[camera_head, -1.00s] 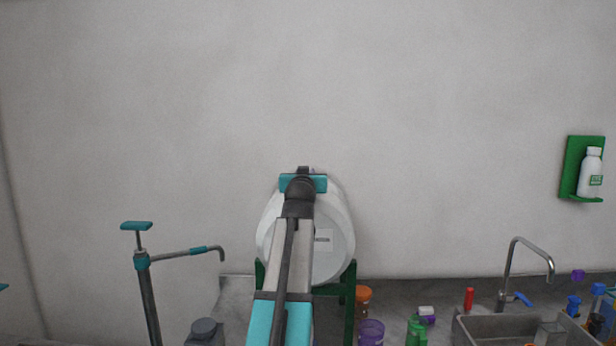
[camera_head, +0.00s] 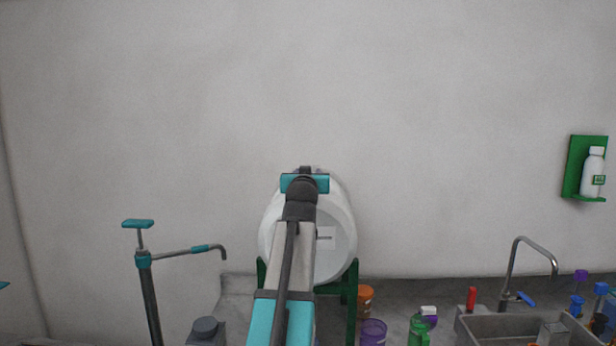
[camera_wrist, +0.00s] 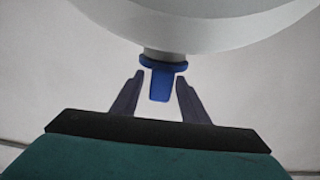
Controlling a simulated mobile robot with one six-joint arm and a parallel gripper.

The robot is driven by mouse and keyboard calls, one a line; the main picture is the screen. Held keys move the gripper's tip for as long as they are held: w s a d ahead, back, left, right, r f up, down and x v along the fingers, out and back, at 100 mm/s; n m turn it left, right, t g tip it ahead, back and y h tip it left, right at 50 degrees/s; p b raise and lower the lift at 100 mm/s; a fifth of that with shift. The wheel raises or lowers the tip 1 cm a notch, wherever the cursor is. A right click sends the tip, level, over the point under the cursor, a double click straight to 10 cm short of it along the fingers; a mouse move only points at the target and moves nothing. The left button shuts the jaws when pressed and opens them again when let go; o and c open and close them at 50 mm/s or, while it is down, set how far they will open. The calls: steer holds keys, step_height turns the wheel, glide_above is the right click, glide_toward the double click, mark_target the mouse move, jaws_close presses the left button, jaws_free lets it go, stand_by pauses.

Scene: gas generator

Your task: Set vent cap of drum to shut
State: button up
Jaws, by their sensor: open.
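The white drum (camera_head: 338,235) lies on a green stand (camera_head: 351,290) against the wall in the head view. My arm covers part of it. In the wrist view the drum's curved underside (camera_wrist: 210,25) fills the top. A blue cap (camera_wrist: 161,80) with a flat tab sits on a short neck of the drum. My gripper (camera_wrist: 160,85) is open, with one dark finger on each side of the blue tab. Small gaps show between the fingers and the tab. In the head view my fingers are hidden behind my wrist.
A hand pump (camera_head: 147,270) stands to the left. Several bottles and jars, including an orange-lidded jar (camera_head: 365,300), are on the counter at the right. A sink (camera_head: 490,328) with a tap (camera_head: 510,265) lies farther right. The wall above the drum is clear.

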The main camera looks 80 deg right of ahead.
steer(key=s+a+b, duration=0.1)
steer(key=a+b, duration=0.2)
steer(key=a, duration=0.8)
steer(key=shift+s, duration=0.25)
stand_by(0.3)
